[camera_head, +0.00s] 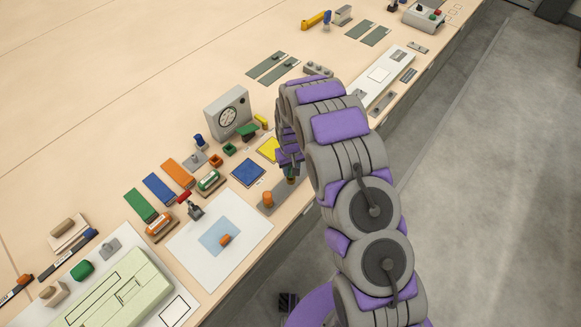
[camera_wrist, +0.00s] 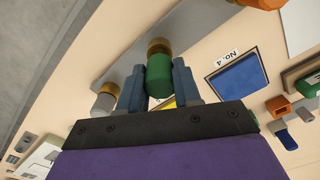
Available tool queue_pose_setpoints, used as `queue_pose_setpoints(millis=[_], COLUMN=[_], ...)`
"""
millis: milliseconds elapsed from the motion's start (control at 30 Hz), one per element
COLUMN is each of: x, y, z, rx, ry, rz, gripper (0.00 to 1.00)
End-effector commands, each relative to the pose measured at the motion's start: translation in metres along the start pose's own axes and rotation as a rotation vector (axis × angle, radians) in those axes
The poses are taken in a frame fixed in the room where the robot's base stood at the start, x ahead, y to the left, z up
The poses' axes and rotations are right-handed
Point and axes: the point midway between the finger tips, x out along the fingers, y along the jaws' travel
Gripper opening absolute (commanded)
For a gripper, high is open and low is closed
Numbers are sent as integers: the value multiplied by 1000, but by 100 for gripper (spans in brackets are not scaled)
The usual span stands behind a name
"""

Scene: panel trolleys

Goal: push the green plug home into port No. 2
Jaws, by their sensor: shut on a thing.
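The green plug (camera_wrist: 159,78) is between the two blue-grey fingers of my gripper (camera_wrist: 158,66) in the wrist view. My gripper is shut on it. The plug's far end meets a brass-coloured ring (camera_wrist: 159,46) at the grey port strip (camera_wrist: 185,22). How deep the plug sits cannot be told. In the head view my gripper (camera_head: 290,163) is over the strip (camera_head: 275,203), and a bit of the green plug (camera_head: 291,174) shows below it. No label reading No. 2 is visible.
An orange plug (camera_head: 268,198) stands on the strip to the left. A grey plug (camera_wrist: 103,104) with a brass ring stands on the other side. A gauge box (camera_head: 228,113) stands behind.

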Motion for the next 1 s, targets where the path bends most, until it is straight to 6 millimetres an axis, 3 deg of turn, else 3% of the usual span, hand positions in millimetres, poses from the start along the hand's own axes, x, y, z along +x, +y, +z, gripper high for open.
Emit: queue_pose_setpoints(millis=[1000], x=[23], y=[0], z=[0], rx=[0], ry=[0], rz=[0], gripper=[0])
